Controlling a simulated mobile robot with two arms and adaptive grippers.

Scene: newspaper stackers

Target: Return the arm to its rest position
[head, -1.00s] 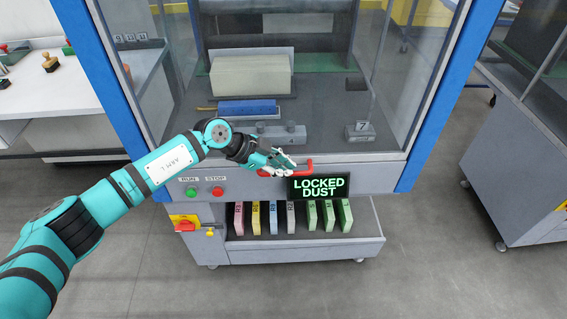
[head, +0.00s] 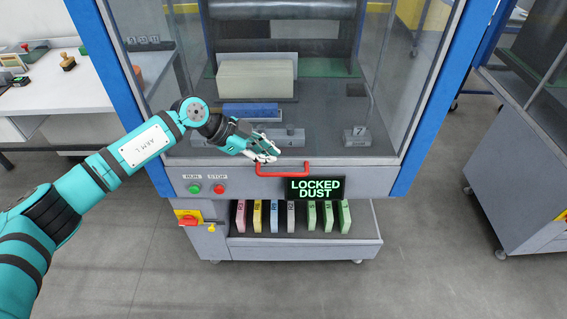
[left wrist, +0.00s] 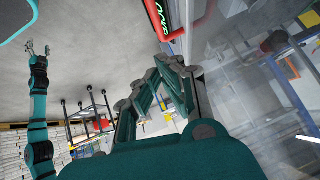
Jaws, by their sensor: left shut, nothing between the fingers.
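My left arm (head: 140,148) comes in from the left in the head view. My left gripper (head: 268,153) is shut and empty. In the picture it is just above the left end of the red handle (head: 283,170) on the machine's front, apart from it. In the left wrist view the gripper's fingers (left wrist: 172,82) fill the middle, and the red handle (left wrist: 196,20) shows at the top. An arm with a small gripper at its end (left wrist: 38,48) shows at the left of that view; it seems to be my right one, and its fingers are too small to judge. My right gripper is outside the head view.
The machine's clear enclosure with blue posts (head: 428,95) stands ahead. Its sign (head: 315,189) reads LOCKED DUST. Green and red buttons (head: 206,188) sit at the left of the panel. Coloured blocks (head: 290,216) stand on the lower shelf. A white table (head: 60,100) is at left; floor is clear in front.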

